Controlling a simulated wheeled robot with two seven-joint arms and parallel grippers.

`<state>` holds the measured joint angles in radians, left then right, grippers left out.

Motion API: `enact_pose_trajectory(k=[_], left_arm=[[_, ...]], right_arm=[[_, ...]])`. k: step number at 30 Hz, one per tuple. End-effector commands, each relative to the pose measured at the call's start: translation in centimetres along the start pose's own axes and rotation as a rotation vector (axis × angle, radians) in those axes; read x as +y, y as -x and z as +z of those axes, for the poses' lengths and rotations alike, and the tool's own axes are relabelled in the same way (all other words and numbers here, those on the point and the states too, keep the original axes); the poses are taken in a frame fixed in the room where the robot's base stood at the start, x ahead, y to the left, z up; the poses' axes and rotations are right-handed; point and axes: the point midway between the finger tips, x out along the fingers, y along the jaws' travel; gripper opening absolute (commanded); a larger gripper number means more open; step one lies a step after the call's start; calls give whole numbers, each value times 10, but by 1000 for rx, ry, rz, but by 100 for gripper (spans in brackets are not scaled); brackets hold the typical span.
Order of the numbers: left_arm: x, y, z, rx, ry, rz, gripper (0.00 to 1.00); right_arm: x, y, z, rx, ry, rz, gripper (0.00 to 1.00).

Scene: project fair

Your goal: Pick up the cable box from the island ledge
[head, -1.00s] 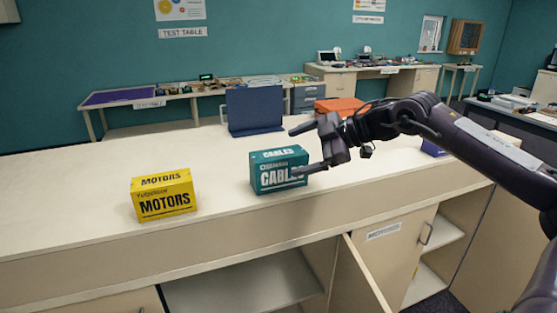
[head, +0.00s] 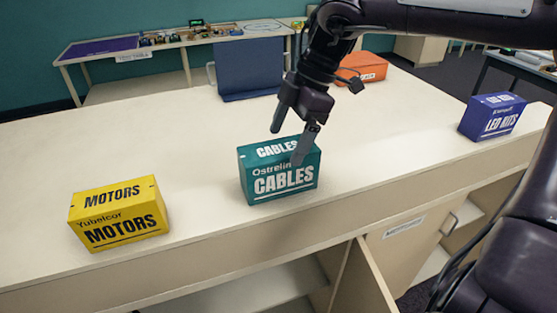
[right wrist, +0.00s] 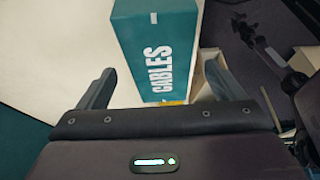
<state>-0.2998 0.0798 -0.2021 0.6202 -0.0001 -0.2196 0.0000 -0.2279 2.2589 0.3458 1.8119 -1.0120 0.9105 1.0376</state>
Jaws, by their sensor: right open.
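The cable box is a teal carton (head: 280,181) with white "CABLES" lettering, standing upright on the pale island ledge (head: 195,215) near its front edge. My right gripper (head: 288,146) is above the box, pointing down, its fingers apart; one finger overlaps the box's top and front in the head view. In the right wrist view the box (right wrist: 156,50) lies ahead, between the lines of the two open fingers (right wrist: 160,88), with nothing held. I cannot tell whether a finger touches the box. My left gripper is not in view.
A yellow motors box (head: 118,222) stands to the left on the ledge, and a blue LED kits box (head: 492,116) to the right. A dark blue panel (head: 248,68) and an orange box (head: 362,67) are behind. An open cabinet door (head: 362,285) is below the ledge.

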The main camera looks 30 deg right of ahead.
Motion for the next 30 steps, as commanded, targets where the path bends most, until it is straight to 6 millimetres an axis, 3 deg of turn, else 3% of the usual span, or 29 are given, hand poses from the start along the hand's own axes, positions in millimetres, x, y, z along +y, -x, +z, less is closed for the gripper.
enact_pose_trajectory(k=[5,13,18,30], left_arm=[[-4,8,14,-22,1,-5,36],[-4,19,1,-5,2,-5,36],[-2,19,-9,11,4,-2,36],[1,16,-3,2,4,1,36]], right_arm=[[-2,-20,-2,2,-2,-4,89],[-2,-57,-4,3,-1,-2,89],[-1,-62,-4,4,-1,2,89],[-1,-64,-3,4,-1,2,89]])
